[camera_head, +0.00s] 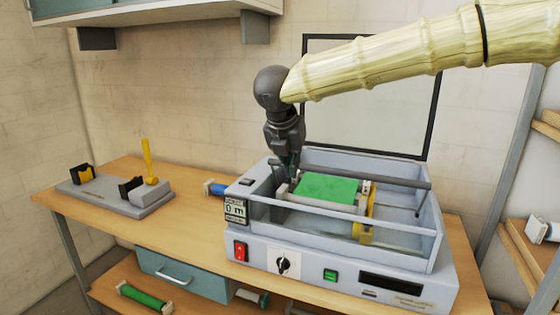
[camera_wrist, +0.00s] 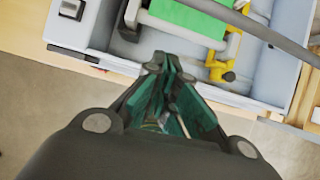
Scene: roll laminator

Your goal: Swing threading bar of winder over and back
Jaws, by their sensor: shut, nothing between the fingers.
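The roll laminator (camera_head: 300,252) stands on the bench with an open-topped grey frame. A dark grey bar (camera_head: 385,180) runs across its top and bends down at the right end; it looks like the threading bar. The bar also crosses the upper right of the wrist view (camera_wrist: 275,38). A green sheet or roll (camera_head: 325,188) with a yellow bracket (camera_head: 362,228) at its right lies inside the frame. My gripper (camera_head: 294,175) points down over the left part of the frame, near the bar's left end. In the wrist view its fingertips (camera_wrist: 167,66) are together and empty. I cannot tell whether they touch anything.
A grey fixture (camera_head: 125,200) with black blocks and a yellow lever stands on the bench at left. A blue roll end (camera_head: 214,188) sticks out beside the machine. A wall cabinet (camera_head: 150,12) hangs above left, and shelves (camera_head: 535,250) stand at right. Bench between fixture and machine is mostly clear.

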